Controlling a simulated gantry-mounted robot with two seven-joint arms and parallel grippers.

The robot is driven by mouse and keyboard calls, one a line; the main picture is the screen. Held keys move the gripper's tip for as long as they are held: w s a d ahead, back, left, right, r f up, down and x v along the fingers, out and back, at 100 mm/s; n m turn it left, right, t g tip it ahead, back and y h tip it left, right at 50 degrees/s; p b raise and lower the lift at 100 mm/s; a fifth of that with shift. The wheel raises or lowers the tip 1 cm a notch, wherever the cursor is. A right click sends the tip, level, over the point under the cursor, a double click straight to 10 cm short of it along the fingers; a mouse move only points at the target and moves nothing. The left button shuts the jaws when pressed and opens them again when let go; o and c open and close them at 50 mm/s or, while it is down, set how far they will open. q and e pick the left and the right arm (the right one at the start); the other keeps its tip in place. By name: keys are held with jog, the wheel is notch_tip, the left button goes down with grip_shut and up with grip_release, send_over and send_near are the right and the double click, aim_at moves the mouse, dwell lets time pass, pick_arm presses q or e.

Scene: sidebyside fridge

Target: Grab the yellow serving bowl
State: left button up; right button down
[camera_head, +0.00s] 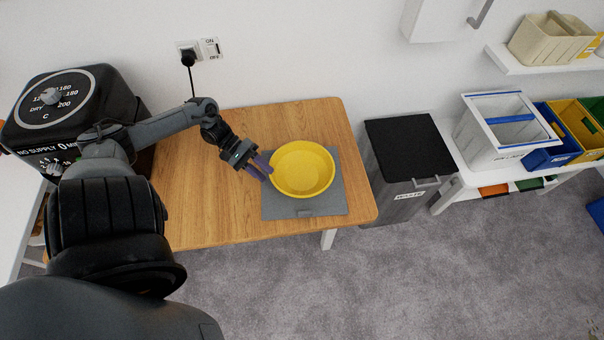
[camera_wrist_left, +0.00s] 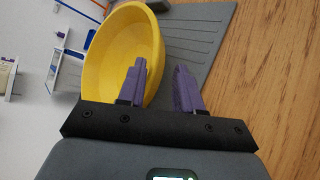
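The yellow serving bowl (camera_head: 303,169) sits upright on a grey mat (camera_head: 330,205) on the wooden table. My left gripper (camera_head: 262,167), with purple fingers, is at the bowl's left edge in the head view. In the left wrist view, the gripper (camera_wrist_left: 160,78) is open. One finger overlaps the inside of the bowl (camera_wrist_left: 118,50) and the other lies outside it, with the rim between them. I cannot tell whether either finger touches the rim. My right gripper is not in view.
The wooden table (camera_head: 200,215) is clear to the left of the mat. A black appliance (camera_head: 60,110) stands at the left. A grey bin with a black lid (camera_head: 408,147) stands right of the table. Several crates rest on a white bench (camera_head: 475,178) farther right.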

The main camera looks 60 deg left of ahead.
aim_at(275, 179)
pick_arm(q)
jog(key=shift+x, duration=2.75)
jog(key=shift+w+r, duration=0.1)
jog(key=shift+r, duration=0.05)
grip_shut()
jog(key=shift+r, duration=0.1)
